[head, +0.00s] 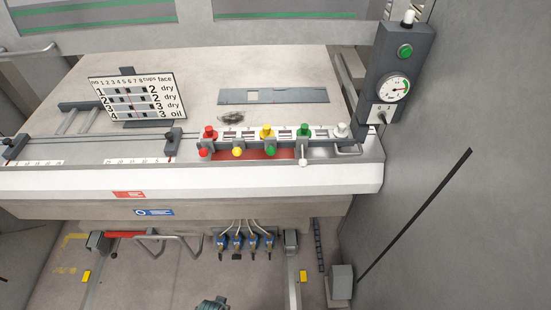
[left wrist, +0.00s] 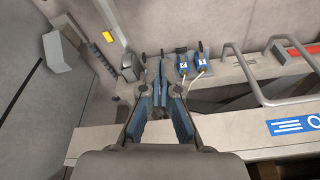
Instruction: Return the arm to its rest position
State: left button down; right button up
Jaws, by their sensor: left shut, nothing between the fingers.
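My left gripper (left wrist: 158,92) shows in the left wrist view, its dark fingers with blue pads drawn together at the tips and nothing between them. It appears in front of the blue valve units (left wrist: 183,68) below the bench front, and hides part of that row. Whether it touches anything there I cannot tell. In the head view a small grey-teal part (head: 212,304) shows at the bottom edge; I cannot tell what it is. My right gripper is in neither view.
The bench front (head: 190,182) spans the head view, with coloured buttons (head: 266,132) and a gauge post (head: 394,88) at right. Below it are blue valve units (head: 238,243) and a bent grey handle (head: 170,240). Floor below is mostly open. A wall closes the right side.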

pick_arm(q)
jog(key=s+a+f, duration=0.1)
jog(key=s+f, duration=0.8)
jog(key=f, duration=0.2)
jog(key=s+a+f+g, duration=0.1)
jog(key=s+f, duration=0.7)
jog(key=f, duration=0.4)
jog(key=shift+s+a+f+g, duration=0.3)
jog(key=shift+s+a, duration=0.1)
